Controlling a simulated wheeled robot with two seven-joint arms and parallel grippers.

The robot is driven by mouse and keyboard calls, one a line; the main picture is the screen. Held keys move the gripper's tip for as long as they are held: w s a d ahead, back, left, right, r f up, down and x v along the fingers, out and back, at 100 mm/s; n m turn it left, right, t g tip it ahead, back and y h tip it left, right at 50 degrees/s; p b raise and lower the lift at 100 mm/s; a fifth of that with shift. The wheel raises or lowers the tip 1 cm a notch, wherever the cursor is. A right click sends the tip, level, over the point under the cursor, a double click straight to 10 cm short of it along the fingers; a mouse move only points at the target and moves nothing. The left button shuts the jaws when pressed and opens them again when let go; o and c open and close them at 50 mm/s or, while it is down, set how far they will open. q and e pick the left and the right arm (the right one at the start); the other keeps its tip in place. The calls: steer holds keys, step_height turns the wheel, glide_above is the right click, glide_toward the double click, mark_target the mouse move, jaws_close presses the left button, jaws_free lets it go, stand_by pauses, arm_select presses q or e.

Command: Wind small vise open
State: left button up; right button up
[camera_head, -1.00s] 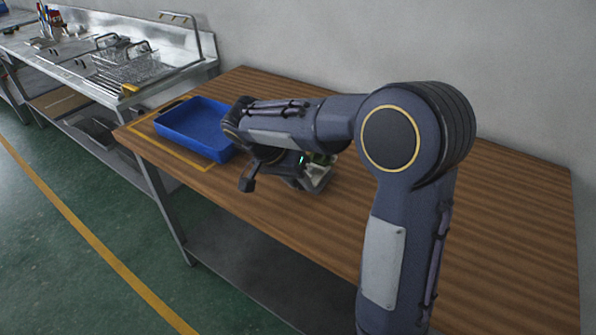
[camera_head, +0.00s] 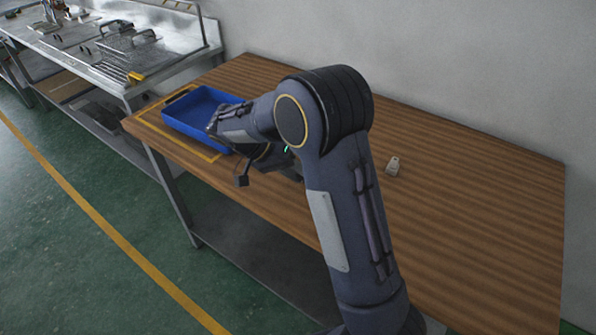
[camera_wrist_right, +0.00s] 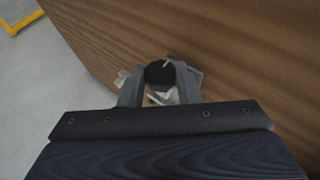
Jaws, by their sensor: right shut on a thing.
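My right gripper (camera_wrist_right: 160,78) has its two grey fingers on either side of a dark round knob (camera_wrist_right: 158,72) in the right wrist view. It is shut on this knob. Pale grey metal parts, which look like the small vise (camera_wrist_right: 165,97), show under and beside the knob, mostly hidden by the fingers. In the head view my right arm reaches in from the lower right, over the front left of the table. Its forearm and wrist hide the vise and the fingertips there. My left gripper is not in view.
The wooden table (camera_head: 470,220) is largely bare on the right. A blue tray (camera_head: 178,122) stands inside a yellow outline at the table's left end. A small pale piece (camera_head: 393,166) lies behind my arm. A metal bench (camera_head: 150,65) with wire baskets stands further left.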

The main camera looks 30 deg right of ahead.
steer(key=o, duration=1)
steer(key=shift+v, duration=3.95)
